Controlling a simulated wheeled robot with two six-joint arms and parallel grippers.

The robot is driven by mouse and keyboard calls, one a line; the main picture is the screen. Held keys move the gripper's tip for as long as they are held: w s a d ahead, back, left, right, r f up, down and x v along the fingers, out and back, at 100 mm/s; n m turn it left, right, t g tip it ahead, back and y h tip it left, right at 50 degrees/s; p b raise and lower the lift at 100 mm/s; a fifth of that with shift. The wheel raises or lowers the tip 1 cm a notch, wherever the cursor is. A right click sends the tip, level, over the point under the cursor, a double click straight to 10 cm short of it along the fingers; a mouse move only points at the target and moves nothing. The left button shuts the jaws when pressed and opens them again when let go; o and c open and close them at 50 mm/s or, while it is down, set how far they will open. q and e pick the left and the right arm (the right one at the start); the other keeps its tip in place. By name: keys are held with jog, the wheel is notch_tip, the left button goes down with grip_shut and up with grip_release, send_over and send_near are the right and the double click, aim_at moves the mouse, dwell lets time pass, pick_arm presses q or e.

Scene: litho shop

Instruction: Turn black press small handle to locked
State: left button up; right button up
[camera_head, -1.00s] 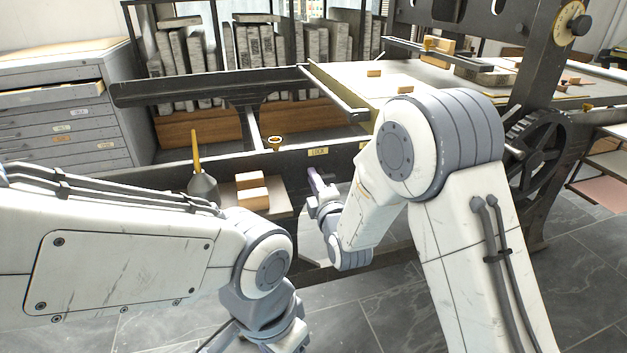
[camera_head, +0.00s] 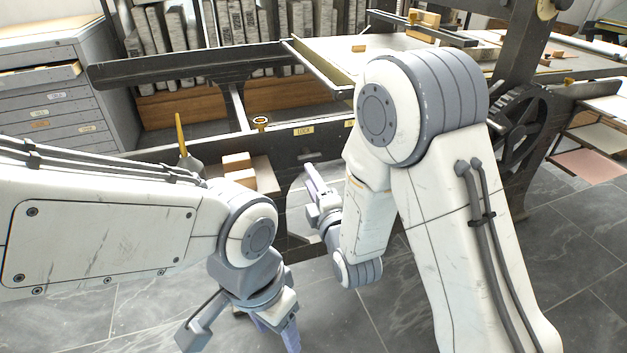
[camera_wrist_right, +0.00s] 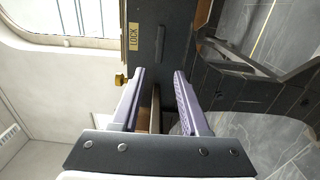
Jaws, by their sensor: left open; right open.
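The black press (camera_head: 195,72) has a front rail with a LOCK label (camera_head: 304,130). A small dark bar (camera_head: 313,155), apparently the small handle, sits on the rail below the label. In the right wrist view this bar (camera_wrist_right: 159,43) lies beside the LOCK label (camera_wrist_right: 133,37), beyond the fingertips. My right gripper (camera_head: 314,180) is open and empty, pointing at the rail just below the bar. Its two fingers (camera_wrist_right: 159,75) show apart in the wrist view. My left gripper (camera_head: 242,338) is open and empty, low over the floor.
A brass-coloured knob (camera_head: 261,121) sits on the rail left of the label. A small shelf (camera_head: 265,175) with wooden blocks (camera_head: 238,168) is left of my right gripper. A grey drawer cabinet (camera_head: 55,100) stands at far left. Open floor (camera_head: 340,310) lies in front.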

pick_arm(q)
notch_tip(320, 180, up, 3)
jog(key=shift+f+p, duration=0.15)
jog(key=shift+p, duration=0.6)
pick_arm(e)
jog(key=shift+v, duration=1)
jog(key=shift+a, duration=0.1)
